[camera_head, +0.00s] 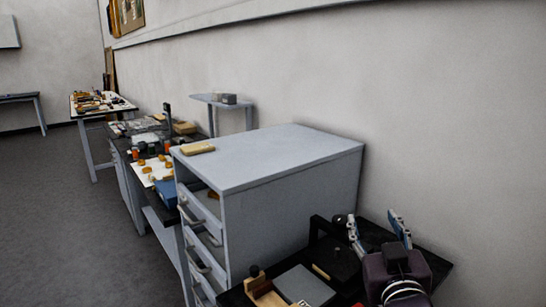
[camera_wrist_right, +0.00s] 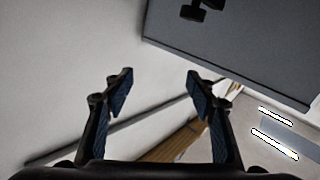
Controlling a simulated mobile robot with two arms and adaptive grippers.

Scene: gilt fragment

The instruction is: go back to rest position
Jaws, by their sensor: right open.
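My right gripper (camera_head: 378,226) is at the lower right of the head view, over the black bench at the wall. Its two fingers stand apart and point up. In the right wrist view the right gripper (camera_wrist_right: 158,92) is open, with nothing between its fingertips. My left gripper is not in the head view.
A grey drawer cabinet (camera_head: 285,160) stands left of my right gripper, its top drawer partly open and a yellowish block (camera_head: 197,149) on top. The black bench (camera_head: 434,268) holds a grey plate (camera_head: 303,286) and wooden pieces. Cluttered tables line the wall behind. The floor (camera_head: 70,220) at left is clear.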

